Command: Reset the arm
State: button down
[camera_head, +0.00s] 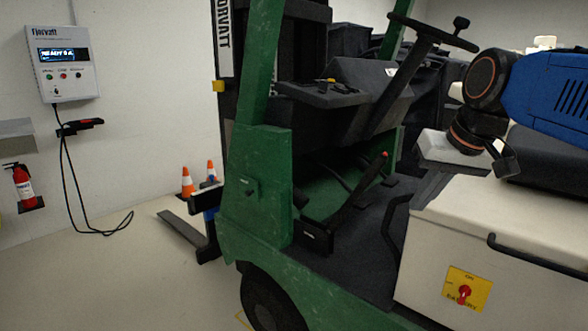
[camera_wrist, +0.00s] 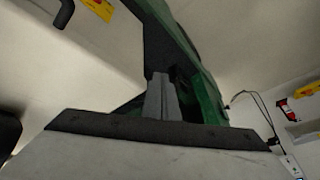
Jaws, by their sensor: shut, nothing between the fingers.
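My arm reaches in from the right edge in the head view, with a blue link (camera_head: 550,92) and dark round joints. It is bent above the pale rear cover of a green forklift (camera_head: 262,190), and its wrist is by the seat area. In the wrist view my gripper (camera_wrist: 161,80) shows as two grey fingers together, with nothing between them. The forklift's green parts lie behind the fingers there. In the head view I cannot make out the fingertips.
The forklift's steering wheel (camera_head: 432,33) and dark seat are close to my arm. A yellow battery switch plate (camera_head: 466,289) is on the pale cover. A wall charger (camera_head: 62,62), a fire extinguisher (camera_head: 25,186) and orange cones (camera_head: 188,182) stand left. The floor there is open.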

jog(key=s+d+f+h, duration=0.1)
jog(key=s+f, duration=0.6)
jog(key=f, duration=0.4)
jog(key=s+d+f, duration=0.2)
jog(key=s+f, duration=0.6)
jog(key=f, duration=0.3)
jog(key=shift+d+h, duration=0.3)
jog(key=shift+h, duration=0.1)
jog(key=shift+f, duration=0.1)
